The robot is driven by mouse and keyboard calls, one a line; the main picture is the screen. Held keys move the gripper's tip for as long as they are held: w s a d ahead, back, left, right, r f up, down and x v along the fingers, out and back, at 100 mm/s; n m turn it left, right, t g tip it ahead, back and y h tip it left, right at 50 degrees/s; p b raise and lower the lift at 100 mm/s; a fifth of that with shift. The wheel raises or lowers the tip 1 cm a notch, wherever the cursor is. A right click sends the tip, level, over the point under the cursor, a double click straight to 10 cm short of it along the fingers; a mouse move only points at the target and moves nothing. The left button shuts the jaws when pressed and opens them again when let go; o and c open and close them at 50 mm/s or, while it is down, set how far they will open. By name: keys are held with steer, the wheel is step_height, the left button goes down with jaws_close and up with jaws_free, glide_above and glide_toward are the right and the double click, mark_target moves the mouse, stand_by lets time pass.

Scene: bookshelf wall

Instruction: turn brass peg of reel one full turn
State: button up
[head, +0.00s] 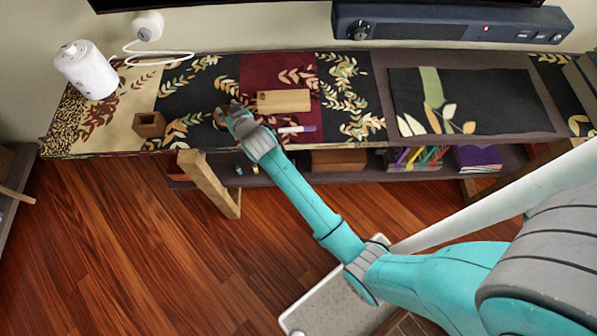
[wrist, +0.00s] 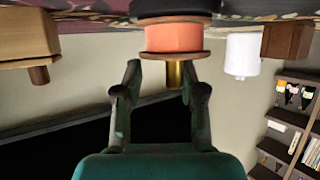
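The reel (wrist: 172,38) shows in the wrist view, which is upside down, as an orange drum between brown flanges. Its brass peg (wrist: 174,74) sticks out from the flange towards my gripper (wrist: 166,76). The two fingers are apart, one on either side of the peg, with a wider gap on the left. I see no clear contact with the peg. In the head view my gripper (head: 229,109) is over the cabinet top at the reel, and the wrist hides most of the reel.
A light wooden box (head: 284,101) lies right of my gripper, with a purple-and-white marker (head: 297,129) in front. A small brown box (head: 149,125) and a white cylinder (head: 87,70) stand left. A dark mat (head: 465,101) lies further right on the cabinet top.

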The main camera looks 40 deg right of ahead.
steer(key=shift+w+d+n+y, duration=0.15)
steer(key=shift+d+n+y, duration=0.05)
steer(key=shift+n+y, duration=0.7)
